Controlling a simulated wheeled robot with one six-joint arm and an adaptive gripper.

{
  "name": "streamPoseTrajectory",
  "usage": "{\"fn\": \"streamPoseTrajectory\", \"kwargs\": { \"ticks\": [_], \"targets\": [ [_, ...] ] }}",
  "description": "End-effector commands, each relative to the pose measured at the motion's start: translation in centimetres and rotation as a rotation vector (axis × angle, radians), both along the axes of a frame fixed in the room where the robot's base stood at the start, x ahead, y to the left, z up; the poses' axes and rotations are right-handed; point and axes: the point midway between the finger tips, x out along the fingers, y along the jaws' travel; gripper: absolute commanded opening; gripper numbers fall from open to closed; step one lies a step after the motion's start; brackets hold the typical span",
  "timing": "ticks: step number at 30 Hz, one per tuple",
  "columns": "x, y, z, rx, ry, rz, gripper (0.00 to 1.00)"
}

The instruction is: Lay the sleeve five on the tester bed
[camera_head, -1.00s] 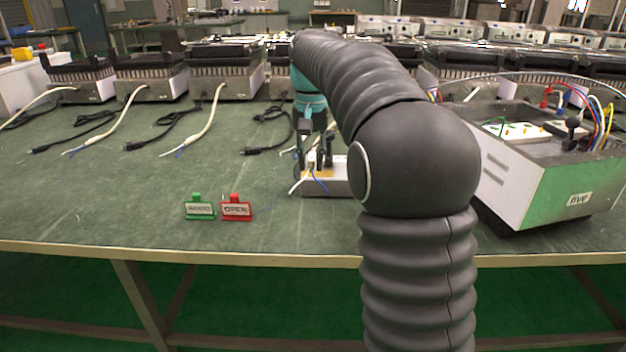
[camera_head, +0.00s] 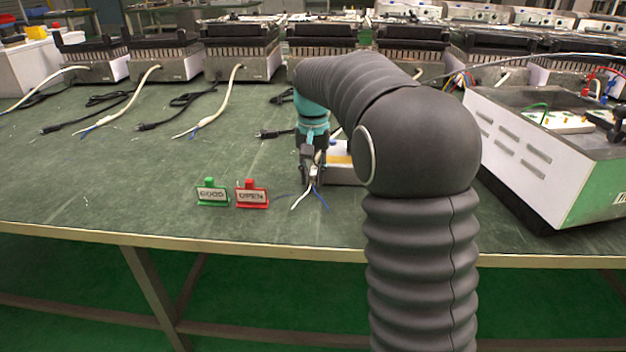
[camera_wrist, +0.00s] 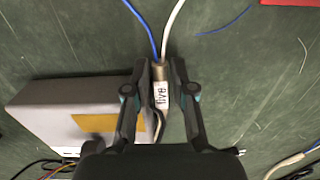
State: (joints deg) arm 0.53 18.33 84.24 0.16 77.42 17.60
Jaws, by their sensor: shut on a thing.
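My gripper (camera_wrist: 161,74) is shut on sleeve five (camera_wrist: 161,96), a pale sleeve with a "five" label, in the wrist view. A blue and a white wire (camera_wrist: 172,20) run out of its far end. In the head view my gripper (camera_head: 312,178) is low over the green table, just left of a small grey box. This box (camera_wrist: 40,105), with a yellow patch on top, looks like the tester bed; it also shows in the head view (camera_head: 345,174), partly hidden by my arm. The sleeve is beside the box, not on it. Its height above the table is unclear.
A green "GOOD" sign (camera_head: 211,193) and a red "OPEN" sign (camera_head: 251,195) stand left of my gripper. A large open unit with coloured wires (camera_head: 540,160) stands at the right. Heater units (camera_head: 240,58) with loose cables line the back. The table's left front is clear.

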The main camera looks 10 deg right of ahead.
Motion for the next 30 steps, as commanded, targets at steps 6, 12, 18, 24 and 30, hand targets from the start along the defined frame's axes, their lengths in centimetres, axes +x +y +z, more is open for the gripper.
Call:
{"fn": "streamPoseTrajectory", "kwargs": {
  "ticks": [6,12,18,24,30],
  "targets": [
    [0.00,-0.01,-1.17,0.000,-0.001,0.000,0.00],
    [0.00,-0.01,-1.35,0.000,0.000,0.000,0.00],
    [0.00,0.00,-1.46,0.000,-0.001,0.000,0.49],
    [0.01,0.00,-1.45,0.000,0.000,0.000,0.49],
    [0.04,0.00,-0.61,0.000,-0.002,0.000,0.49]
  ]
}}
